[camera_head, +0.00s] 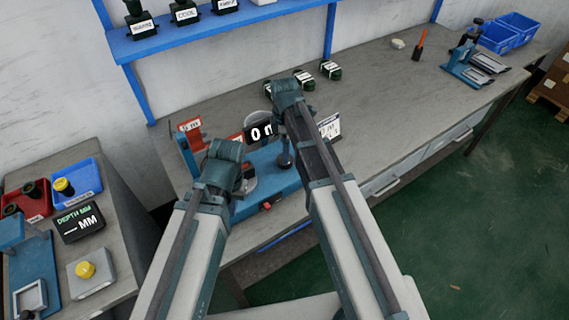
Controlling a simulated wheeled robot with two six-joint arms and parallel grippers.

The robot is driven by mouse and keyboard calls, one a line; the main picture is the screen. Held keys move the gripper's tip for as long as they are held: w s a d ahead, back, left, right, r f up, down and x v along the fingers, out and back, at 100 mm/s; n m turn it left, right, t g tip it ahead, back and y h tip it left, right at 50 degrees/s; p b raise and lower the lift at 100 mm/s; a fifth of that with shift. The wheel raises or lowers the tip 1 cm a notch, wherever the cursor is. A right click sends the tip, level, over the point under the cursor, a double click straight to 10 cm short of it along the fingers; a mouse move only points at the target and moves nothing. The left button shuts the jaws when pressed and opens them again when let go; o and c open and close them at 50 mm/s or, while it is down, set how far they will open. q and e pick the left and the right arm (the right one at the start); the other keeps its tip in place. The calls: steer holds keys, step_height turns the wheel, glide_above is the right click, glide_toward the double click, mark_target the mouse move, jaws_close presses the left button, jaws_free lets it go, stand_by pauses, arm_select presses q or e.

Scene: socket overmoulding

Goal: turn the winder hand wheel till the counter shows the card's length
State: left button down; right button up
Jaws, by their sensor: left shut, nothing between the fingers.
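The winder is a blue machine (275,191) on the long grey bench, in the middle of the camera_head view. Its black counter (259,133) shows a white 0 and an "m" partly covered by my right arm. A white card (330,126) stands just right of that arm; its print is too small to read. My left gripper (244,181) is shut and empty, low over the left part of the winder. The hand wheel cannot be made out clearly behind my arms.
A red-and-white sign (189,125) stands at the winder's left. Several dark spools lie behind; one is a labelled spool (331,70). Blue bins (509,33) and a blue fixture (463,70) are far right. A left side table holds a depth display (79,222). The bench's right middle is clear.

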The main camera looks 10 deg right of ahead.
step_height(320, 180, down, 6)
steer(key=b, duration=0.4)
steer(key=shift+r, duration=0.25)
steer(key=shift+r, duration=0.1)
steer(key=shift+c, duration=0.3)
steer(key=c, duration=1.3)
steer(key=shift+o, duration=0.2)
steer(key=shift+m, duration=0.3)
